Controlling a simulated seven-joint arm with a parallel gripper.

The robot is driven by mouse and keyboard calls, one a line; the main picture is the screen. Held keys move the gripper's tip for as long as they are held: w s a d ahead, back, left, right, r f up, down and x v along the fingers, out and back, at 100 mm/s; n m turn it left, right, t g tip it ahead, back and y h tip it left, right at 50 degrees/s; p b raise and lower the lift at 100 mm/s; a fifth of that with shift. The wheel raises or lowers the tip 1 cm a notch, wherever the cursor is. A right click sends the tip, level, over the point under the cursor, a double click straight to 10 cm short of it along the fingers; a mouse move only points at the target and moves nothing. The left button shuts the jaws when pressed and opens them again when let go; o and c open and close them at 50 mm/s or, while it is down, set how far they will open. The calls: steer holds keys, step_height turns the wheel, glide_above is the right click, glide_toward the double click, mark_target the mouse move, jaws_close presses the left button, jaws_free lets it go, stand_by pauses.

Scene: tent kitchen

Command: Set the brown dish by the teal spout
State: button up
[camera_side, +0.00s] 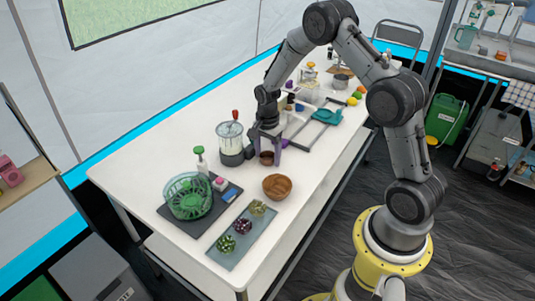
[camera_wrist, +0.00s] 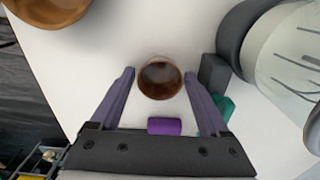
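A small brown dish (camera_side: 266,158), round and deep like a cup, stands upright on the white table. It also shows in the wrist view (camera_wrist: 160,79), between the two purple fingers of my gripper (camera_wrist: 158,74). My gripper (camera_side: 267,145) points down at the dish and is open, with a small gap on each side of it. A teal piece (camera_wrist: 222,108) shows partly behind the right finger in the wrist view; I cannot tell whether it is a spout. A flat teal object (camera_side: 327,116) lies farther back on the table.
A wooden bowl (camera_side: 277,187) stands nearby in front. A clear blender-like jar (camera_side: 230,138) stands close at left. A purple piece (camera_wrist: 164,126) lies near the gripper's palm. A green basket (camera_side: 188,196) and a tray with several dark and pale items (camera_side: 232,250) fill the front.

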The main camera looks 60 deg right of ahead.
steer(key=shift+r, duration=0.15)
steer(key=s+a+r+n+t, duration=0.1)
steer(key=s+a+r+n, duration=0.1)
steer(key=r, duration=0.8)
steer(key=s+a+r+n, duration=0.1)
steer(key=a+r, duration=0.1)
steer(key=r, duration=0.7)
steer(key=s+a+r+n+t, duration=0.2)
steer(key=s+a+r+n, duration=0.35)
steer(key=s+r, duration=0.3)
steer(key=s+a+n+t, duration=0.2)
steer(key=s+a+n, duration=0.1)
steer(key=s+n, duration=0.7)
steer(key=s, duration=0.4)
steer(key=shift+s+a+t, duration=0.2)
steer(key=shift+a+t, duration=0.1)
steer(key=shift+a, duration=0.1)
